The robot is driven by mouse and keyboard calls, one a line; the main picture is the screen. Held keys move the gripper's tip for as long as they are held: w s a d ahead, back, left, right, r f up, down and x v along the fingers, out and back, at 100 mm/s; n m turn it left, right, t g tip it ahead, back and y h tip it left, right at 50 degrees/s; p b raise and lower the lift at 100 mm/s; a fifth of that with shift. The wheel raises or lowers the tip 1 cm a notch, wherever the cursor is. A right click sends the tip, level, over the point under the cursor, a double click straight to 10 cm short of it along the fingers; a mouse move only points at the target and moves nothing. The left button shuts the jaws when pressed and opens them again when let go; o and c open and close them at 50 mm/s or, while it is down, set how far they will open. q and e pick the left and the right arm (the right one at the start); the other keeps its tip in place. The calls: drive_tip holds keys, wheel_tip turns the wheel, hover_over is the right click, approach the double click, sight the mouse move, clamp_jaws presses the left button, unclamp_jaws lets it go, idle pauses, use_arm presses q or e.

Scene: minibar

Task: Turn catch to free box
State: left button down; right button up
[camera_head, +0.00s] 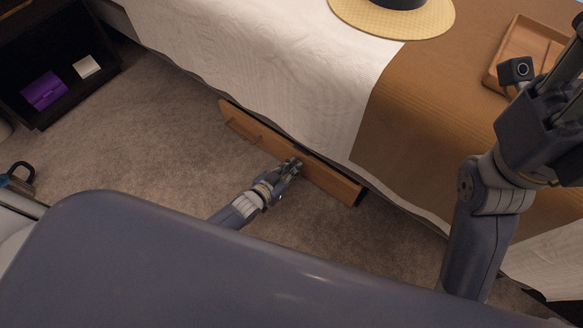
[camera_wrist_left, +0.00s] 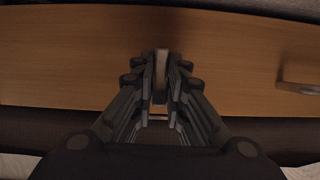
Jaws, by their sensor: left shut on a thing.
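A long wooden box front (camera_head: 325,177) stands low under the bed's edge. It fills the upper part of the left wrist view (camera_wrist_left: 70,60). My left gripper (camera_head: 294,163) reaches down to its near face. In the left wrist view, its fingers (camera_wrist_left: 161,82) are shut on a small pale upright catch (camera_wrist_left: 161,62) against the wood. The fingers hide part of the catch. In the head view, the catch is too small to tell from the gripper. My right gripper (camera_head: 570,70) is raised over the bed at the right, partly cut off, and its fingers cannot be made out.
The bed (camera_head: 420,120) bears a straw hat (camera_head: 420,24) and a wooden tray (camera_head: 525,50). A dark cabinet (camera_head: 60,115) stands far left. The carpet (camera_head: 150,150) between is clear.

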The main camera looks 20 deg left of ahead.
use_arm(q)
drive_tip(key=c, duration=1.6)
unclamp_jaws()
drive_tip(key=shift+s, duration=0.1)
drive_tip(key=v, duration=1.2)
